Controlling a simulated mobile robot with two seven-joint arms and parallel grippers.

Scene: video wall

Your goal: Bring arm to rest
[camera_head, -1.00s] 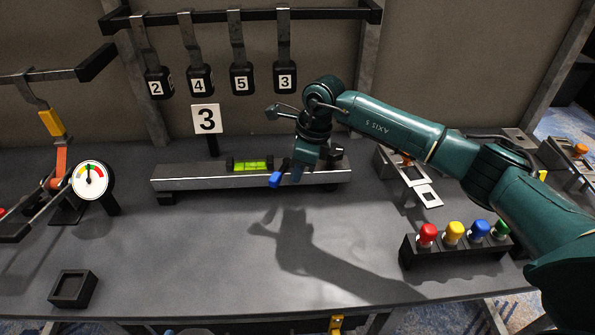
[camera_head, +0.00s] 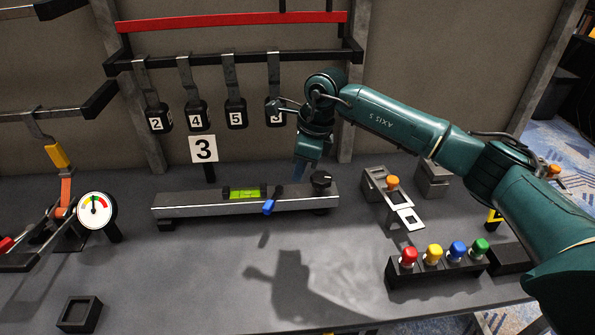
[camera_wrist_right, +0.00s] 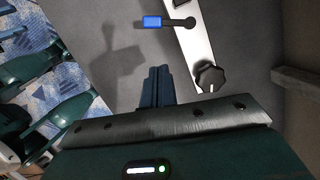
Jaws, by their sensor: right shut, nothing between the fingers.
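My right arm (camera_head: 400,122) reaches in from the right in the head view. My right gripper (camera_head: 299,178) points down above the right part of the metal beam and is shut and empty. In the right wrist view its closed fingers (camera_wrist_right: 157,86) show over the grey table, apart from the beam. The beam (camera_head: 200,211) lies on the table with a green level vial (camera_head: 244,192), a lever with a blue handle (camera_head: 268,207) and a black knob (camera_head: 321,180). My left gripper is not in view.
Numbered black weights (camera_head: 197,117) hang from a rail behind the beam. A block with red, yellow, blue and green knobs (camera_head: 433,254) stands front right. A gauge (camera_head: 94,210) stands at left, and a small black box (camera_head: 79,313) at front left. The table's front middle is clear.

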